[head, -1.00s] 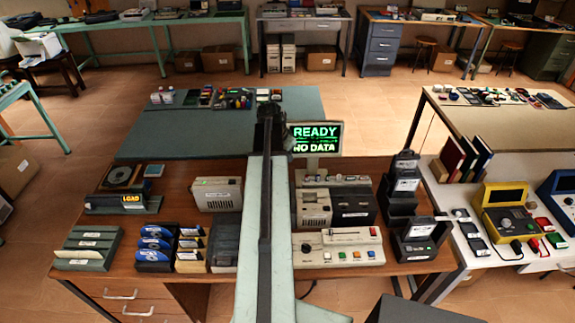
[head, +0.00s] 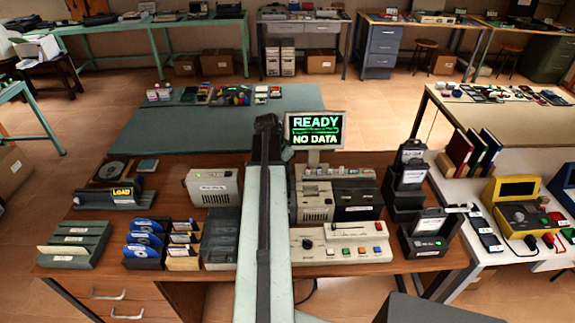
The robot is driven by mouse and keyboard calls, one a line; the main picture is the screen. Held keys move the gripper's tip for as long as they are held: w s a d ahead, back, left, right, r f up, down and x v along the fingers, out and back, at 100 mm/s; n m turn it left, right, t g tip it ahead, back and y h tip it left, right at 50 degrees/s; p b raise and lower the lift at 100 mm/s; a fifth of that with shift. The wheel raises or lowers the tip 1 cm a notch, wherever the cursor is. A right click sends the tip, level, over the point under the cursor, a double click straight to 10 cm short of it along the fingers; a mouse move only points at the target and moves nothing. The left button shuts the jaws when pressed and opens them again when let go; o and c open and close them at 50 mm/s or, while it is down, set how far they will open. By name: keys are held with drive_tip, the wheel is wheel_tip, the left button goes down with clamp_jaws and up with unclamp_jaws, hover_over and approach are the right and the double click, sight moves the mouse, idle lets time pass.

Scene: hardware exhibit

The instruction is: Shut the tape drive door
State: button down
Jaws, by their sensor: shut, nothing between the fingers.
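A small black unit (head: 425,243) at the right front of the wooden desk has a flap standing up at its back. It may be the tape drive with its door open, but I cannot tell for certain. Two similar black units (head: 410,176) are stacked behind it. My gripper (head: 267,122) is the dark end of my arm, near the middle of the view, left of the green-lettered screen. It is shut and empty, well apart from the black units. Its fingers are too small to make out clearly.
A screen (head: 315,130) reads "READY NO DATA". Beige drives (head: 315,203) and a button console (head: 341,244) stand right of my arm. A LOAD unit (head: 108,197), beige box (head: 212,187) and disk racks (head: 145,245) stand to the left. A white table (head: 480,265) adjoins at right.

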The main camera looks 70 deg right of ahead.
sight(287, 177)
drive_tip(key=a, duration=0.2)
drive_tip(key=s+a, duration=0.1)
drive_tip(key=a, duration=0.1)
drive_tip(key=s+a, duration=0.1)
drive_tip(key=a, duration=0.1)
drive_tip(key=shift+s, duration=0.2)
drive_tip(key=shift+d, duration=0.25)
wheel_tip(287, 177, up, 10)
drive_tip(key=p, duration=1)
drive_tip(key=shift+s+d+r, duration=0.1)
